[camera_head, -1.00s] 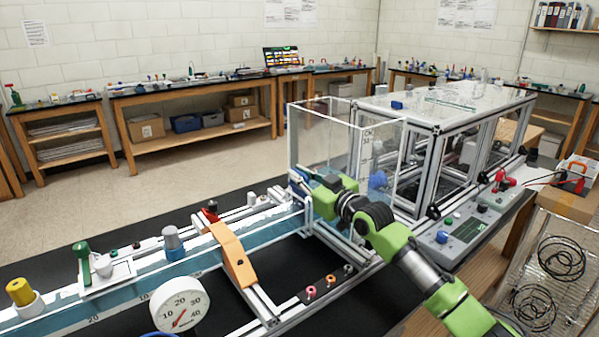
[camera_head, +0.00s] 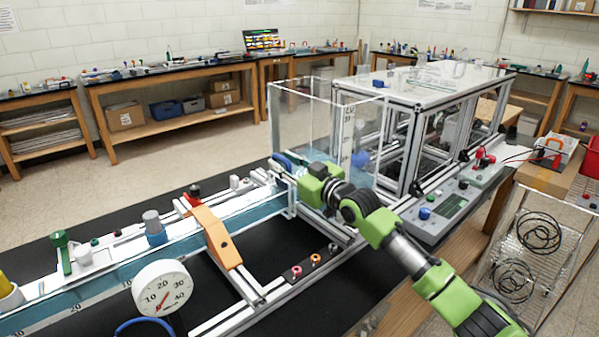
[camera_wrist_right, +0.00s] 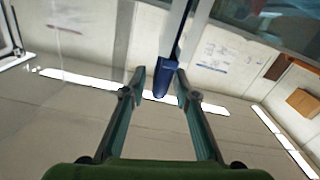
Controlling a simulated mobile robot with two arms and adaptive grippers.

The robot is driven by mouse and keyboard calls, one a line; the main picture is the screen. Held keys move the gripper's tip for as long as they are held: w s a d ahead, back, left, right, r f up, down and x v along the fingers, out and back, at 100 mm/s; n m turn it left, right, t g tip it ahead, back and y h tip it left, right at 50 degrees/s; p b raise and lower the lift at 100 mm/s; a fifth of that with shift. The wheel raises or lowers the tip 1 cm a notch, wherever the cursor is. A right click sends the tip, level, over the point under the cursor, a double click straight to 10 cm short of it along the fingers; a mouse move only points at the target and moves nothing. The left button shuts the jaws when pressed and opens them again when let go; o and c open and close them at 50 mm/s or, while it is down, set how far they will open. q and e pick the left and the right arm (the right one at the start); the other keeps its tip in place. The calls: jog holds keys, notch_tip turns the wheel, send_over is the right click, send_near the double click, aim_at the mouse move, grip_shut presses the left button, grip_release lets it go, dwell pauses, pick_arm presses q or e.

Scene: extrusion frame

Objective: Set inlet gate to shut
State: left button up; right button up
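My right gripper (camera_head: 291,178) is at the near lower corner of the clear water tank (camera_head: 300,112), where the flume channel (camera_head: 262,208) meets it. In the right wrist view, a dark blue handle (camera_wrist_right: 163,80) on a thin blue bar lies between the fingertips of this gripper (camera_wrist_right: 160,84). The fingers are apart, with a visible gap at the handle's left side; contact on the right side is unclear. In the head view, the gripper hides most of the channel's inlet end, and the gate plate cannot be made out. My left gripper is not in view.
An orange bridge (camera_head: 217,238) spans the channel. A round dial gauge (camera_head: 162,288) stands in front of it. A control panel (camera_head: 437,212) lies right of my right arm, and a framed clear-topped rig (camera_head: 430,82) stands behind.

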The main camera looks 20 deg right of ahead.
jog(key=v, duration=1.1)
jog(key=shift+a, duration=0.1)
